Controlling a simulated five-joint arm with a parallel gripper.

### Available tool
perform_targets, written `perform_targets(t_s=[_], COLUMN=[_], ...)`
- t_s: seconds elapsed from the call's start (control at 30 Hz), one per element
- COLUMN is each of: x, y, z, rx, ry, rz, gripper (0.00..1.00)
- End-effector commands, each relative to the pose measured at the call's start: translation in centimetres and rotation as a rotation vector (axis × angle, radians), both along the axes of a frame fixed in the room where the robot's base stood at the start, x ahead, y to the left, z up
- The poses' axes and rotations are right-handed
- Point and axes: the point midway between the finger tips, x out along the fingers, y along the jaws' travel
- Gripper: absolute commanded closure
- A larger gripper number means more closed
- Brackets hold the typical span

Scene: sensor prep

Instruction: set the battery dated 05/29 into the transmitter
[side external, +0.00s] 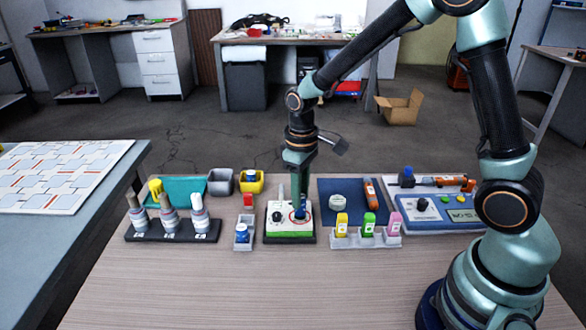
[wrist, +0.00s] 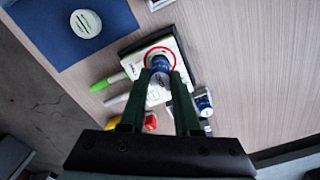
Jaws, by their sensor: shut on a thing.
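My gripper (side external: 301,208) points down over a white-and-green block (side external: 290,236). In the wrist view its fingers (wrist: 168,80) are shut on a small blue cylinder (wrist: 160,65) with a pale end. It stands over the red ring on the block (wrist: 153,90); I cannot tell whether it touches. A similar blue piece (side external: 242,232) sits in a small grey holder, and another blue-topped one (side external: 251,175) in a yellow bin. No 05/29 date is legible on any of them. I cannot tell for certain which thing is the transmitter; a white disc (side external: 340,200) lies on a dark blue mat (side external: 331,185).
A rack of several bottles (side external: 199,217) stands left. A grey tray holds yellow, green (side external: 369,222) and pink pieces. An orange tube (side external: 370,193) lies on the mat, and a blue panel (side external: 455,216) stands right. The front of the table (side external: 250,290) is clear.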

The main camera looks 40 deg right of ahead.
Motion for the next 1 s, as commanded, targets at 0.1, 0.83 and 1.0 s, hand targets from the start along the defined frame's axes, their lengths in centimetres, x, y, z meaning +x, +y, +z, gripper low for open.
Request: perform_targets(t_s=[0.1,0.83,1.0], x=[0.0,0.0,0.0], y=[0.0,0.0,0.0], z=[0.0,-0.7,-1.1], rx=[0.0,0.0,0.0], ry=[0.0,0.001,0.001], rz=[0.0,0.0,0.0], gripper=[1.0,1.0,1.0])
